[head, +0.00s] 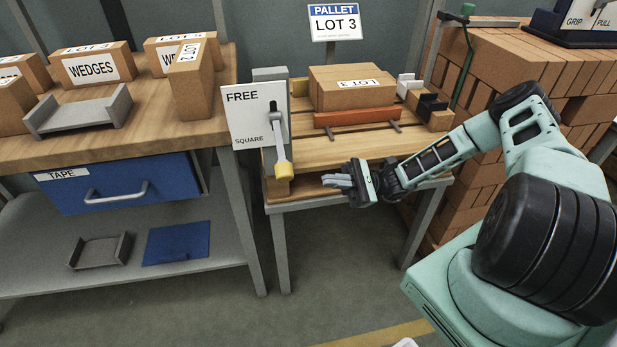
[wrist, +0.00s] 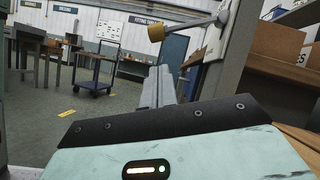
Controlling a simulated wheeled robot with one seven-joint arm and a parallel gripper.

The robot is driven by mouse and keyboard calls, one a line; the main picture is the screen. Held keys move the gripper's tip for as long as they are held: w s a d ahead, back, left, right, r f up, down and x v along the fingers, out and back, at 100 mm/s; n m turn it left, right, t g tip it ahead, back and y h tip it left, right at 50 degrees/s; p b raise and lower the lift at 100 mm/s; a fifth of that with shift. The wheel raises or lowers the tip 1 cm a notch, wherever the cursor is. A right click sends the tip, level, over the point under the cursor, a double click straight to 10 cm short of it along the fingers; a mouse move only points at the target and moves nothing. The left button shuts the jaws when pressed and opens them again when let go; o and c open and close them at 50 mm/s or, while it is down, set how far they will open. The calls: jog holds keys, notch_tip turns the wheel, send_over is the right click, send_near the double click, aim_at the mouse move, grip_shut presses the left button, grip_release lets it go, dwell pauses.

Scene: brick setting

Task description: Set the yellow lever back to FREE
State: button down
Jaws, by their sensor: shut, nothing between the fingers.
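The yellow lever (head: 284,170) hangs from a slot in a white plate (head: 252,115) marked FREE at the top and SQUARE lower down. Its yellow knob points down, below the level of the SQUARE label. In the wrist view the yellow knob (wrist: 157,33) is at the end of a pale rod, near the top and ahead of my fingers. My gripper (head: 326,181) is to the right of the knob and slightly lower in the head view, apart from it. Its fingers (wrist: 160,88) are shut and empty, pointing left in the head view.
The lever plate stands at the left front of a wooden pallet table (head: 310,150) holding a LOT 3 carton (head: 352,92) and a reddish bar (head: 355,116). A workbench with a blue drawer (head: 130,185) is close on the left. Stacked bricks (head: 490,75) stand right.

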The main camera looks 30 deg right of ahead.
jog(key=p+x, duration=0.1)
jog(key=x, duration=0.8)
jog(key=shift+a, duration=0.3)
jog(key=shift+r, duration=0.2)
notch_tip(320, 180, up, 11)
jog(key=s+m+t+h+p, duration=0.3)
jog(key=m+t+p, duration=0.8)
jog(key=m+p, duration=0.6)
jog(key=shift+a+m+h, duration=0.3)
jog(key=shift+a+h, duration=0.15)
jog(key=shift+h, duration=0.05)
jog(key=shift+w+r+p, duration=0.15)
jog(key=shift+r+p, duration=0.05)
jog(key=shift+p, duration=0.1)
